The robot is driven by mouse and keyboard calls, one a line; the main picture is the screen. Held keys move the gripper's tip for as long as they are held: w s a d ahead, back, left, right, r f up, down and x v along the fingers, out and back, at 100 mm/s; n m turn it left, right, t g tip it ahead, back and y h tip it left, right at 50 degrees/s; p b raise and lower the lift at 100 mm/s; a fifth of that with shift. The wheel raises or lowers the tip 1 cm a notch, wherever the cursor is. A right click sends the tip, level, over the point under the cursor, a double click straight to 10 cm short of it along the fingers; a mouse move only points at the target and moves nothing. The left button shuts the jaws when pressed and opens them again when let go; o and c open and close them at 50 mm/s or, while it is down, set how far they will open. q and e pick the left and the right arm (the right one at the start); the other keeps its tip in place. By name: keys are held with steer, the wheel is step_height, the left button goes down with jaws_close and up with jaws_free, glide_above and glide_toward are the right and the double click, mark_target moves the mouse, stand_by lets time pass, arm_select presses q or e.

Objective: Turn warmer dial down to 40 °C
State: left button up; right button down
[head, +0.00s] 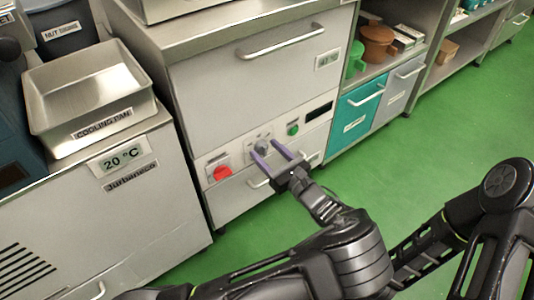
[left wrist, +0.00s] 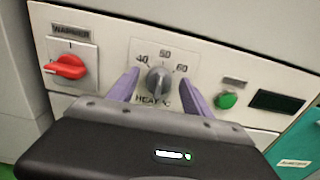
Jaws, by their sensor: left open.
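The grey warmer dial (head: 262,147) is on the control strip of the steel cabinet. In the left wrist view the dial (left wrist: 159,80) sits under a scale marked 40, 50 and 60, with HEAT °C below. Its light pointer mark seems to face up, near 50; the exact setting is hard to read. My left gripper (head: 269,154) is open, with purple fingers toward the panel. In the left wrist view its fingers (left wrist: 160,88) stand left and right of the dial, with visible gaps. My right gripper is not in view.
A red switch (left wrist: 67,67) marked WARMER is left of the dial. A green button (left wrist: 228,100) and a dark display (left wrist: 277,101) are to its right. A drawer handle (head: 258,183) lies below the panel. The green floor (head: 450,130) is clear at right.

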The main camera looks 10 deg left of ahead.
arm_select(q)
steer(key=shift+w+a, duration=0.1)
steer(key=shift+a, duration=0.05)
steer(key=shift+c, duration=0.4)
jaws_close()
